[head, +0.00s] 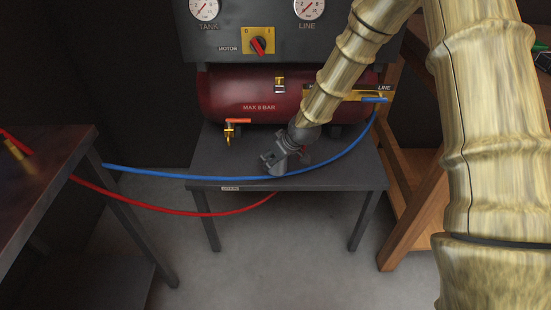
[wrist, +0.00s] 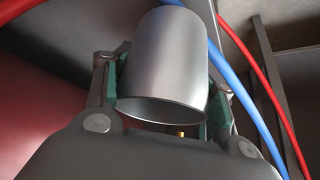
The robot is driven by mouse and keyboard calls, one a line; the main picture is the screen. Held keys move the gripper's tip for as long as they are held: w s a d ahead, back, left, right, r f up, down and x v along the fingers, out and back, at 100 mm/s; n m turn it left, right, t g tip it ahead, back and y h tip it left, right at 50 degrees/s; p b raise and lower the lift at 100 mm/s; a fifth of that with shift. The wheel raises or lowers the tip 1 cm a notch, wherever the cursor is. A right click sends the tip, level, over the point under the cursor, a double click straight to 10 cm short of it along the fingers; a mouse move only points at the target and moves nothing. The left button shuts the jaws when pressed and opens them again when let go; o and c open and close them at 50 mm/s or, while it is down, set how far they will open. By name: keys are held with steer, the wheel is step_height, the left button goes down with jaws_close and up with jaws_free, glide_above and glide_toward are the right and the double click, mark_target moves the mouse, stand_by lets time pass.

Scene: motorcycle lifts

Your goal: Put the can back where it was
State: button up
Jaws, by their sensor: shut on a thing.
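The can (wrist: 163,65) is a plain silver-grey cylinder with a round rim facing the wrist camera. In the wrist view it sits between the green-padded fingers of my gripper (wrist: 168,88), which is shut on it from both sides. In the head view my gripper (head: 272,161) is low over the dark grey table (head: 340,172), in front of the red tank (head: 230,97). I cannot make out the can there, nor whether it touches the tabletop.
A blue hose (head: 160,173) runs across the tabletop by my gripper. A red hose (head: 200,214) hangs in front of the table. A valve with an orange handle (head: 238,121) is left of my gripper. A brown bench (head: 50,165) stands left, a wooden frame (head: 415,210) right.

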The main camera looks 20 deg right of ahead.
steer(key=w, duration=0.1)
steer(key=w+d, duration=0.2)
steer(key=shift+w+f, duration=0.2)
steer(key=shift+w, duration=0.15)
steer(key=shift+f+b, duration=0.5)
steer(key=shift+f, duration=1.2)
steer(key=shift+f, duration=0.15)
steer(key=o, duration=1.1)
